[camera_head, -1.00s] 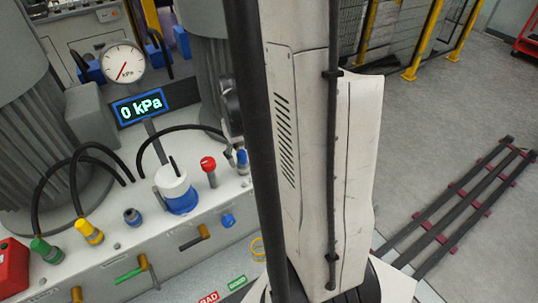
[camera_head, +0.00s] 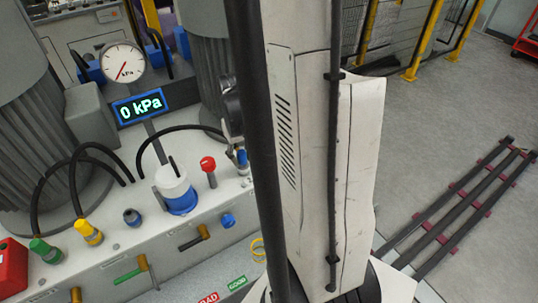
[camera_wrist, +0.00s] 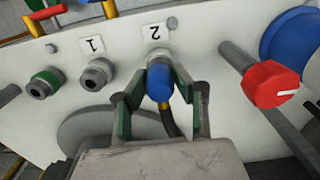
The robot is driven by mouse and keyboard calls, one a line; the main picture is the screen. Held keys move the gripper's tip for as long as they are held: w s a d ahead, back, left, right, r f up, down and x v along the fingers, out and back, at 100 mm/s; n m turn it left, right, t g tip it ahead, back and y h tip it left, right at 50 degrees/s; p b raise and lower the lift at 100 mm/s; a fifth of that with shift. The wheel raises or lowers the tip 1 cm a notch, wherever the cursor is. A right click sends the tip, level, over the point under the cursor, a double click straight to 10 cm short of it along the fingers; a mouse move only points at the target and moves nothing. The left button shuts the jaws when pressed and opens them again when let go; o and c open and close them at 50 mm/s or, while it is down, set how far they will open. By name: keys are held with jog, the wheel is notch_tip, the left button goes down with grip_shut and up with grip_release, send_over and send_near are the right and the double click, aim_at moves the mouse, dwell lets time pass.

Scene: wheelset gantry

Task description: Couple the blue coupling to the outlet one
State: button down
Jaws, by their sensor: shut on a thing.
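The blue coupling (camera_wrist: 160,86) is held between the fingertips of my gripper (camera_wrist: 154,92) in the wrist view, with a dark hose behind it. It lies in front of the grey fitting (camera_wrist: 158,57) beside the label 2, which appears upside down. The two overlap in this view, and I cannot tell whether they are joined. In the head view the blue coupling (camera_head: 242,157) shows as a small blue patch beside my arm; most of my gripper is hidden there.
In the wrist view, a red knob (camera_wrist: 272,84) stands close on the right. A bare grey fitting (camera_wrist: 97,74) and a green-ringed fitting (camera_wrist: 45,82) are on the left. In the head view, the display (camera_head: 139,107) reads 0 kPa, and green (camera_head: 45,250) and yellow (camera_head: 88,232) couplings stand on the bench.

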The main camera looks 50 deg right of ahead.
aim_at(241, 152)
jog(key=shift+r, duration=0.15)
jog(key=shift+r+p, duration=1.85)
jog(key=shift+r, duration=1)
